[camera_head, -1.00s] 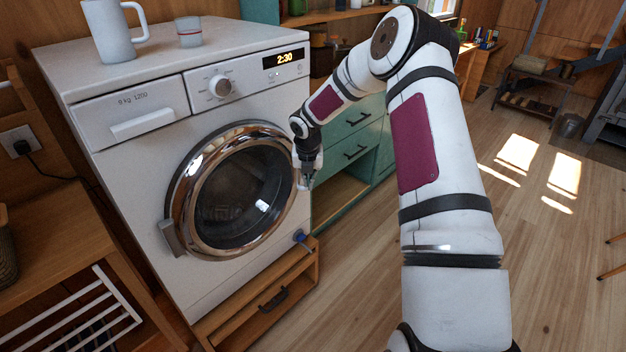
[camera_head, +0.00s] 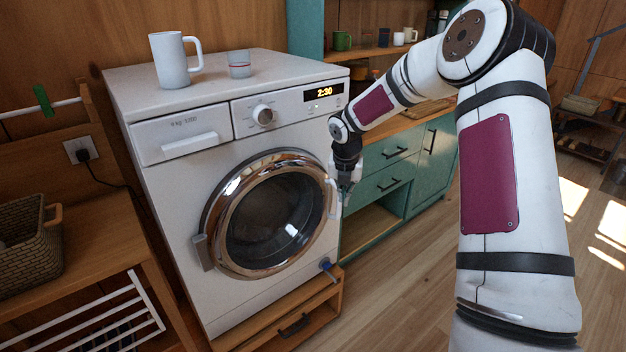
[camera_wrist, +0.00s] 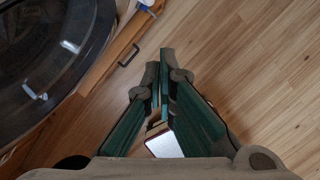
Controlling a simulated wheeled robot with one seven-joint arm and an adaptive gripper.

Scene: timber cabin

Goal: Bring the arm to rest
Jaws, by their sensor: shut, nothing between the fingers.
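My gripper (camera_head: 347,182) hangs at the right edge of the washing machine's round door, fingers pointing down. In the wrist view my gripper (camera_wrist: 158,85) shows its two dark green fingers drawn together at the tips, with nothing held between them. My arm reaches in from the right of the head view, bent at a high elbow. The white washing machine (camera_head: 185,235) has its round chrome-rimmed door (camera_head: 275,215) shut or nearly so; I cannot tell whether it is latched. Its display reads 2:30. Part of the glass door also shows in the wrist view (camera_wrist: 45,60).
A white mug (camera_head: 172,62) and a small glass (camera_head: 239,64) stand on the machine. A wooden drawer plinth (camera_head: 300,315) is under it. Green cabinets (camera_head: 390,175) stand to the right. A wooden bench with a wicker basket (camera_head: 30,238) is at the left. Open floor lies at the right.

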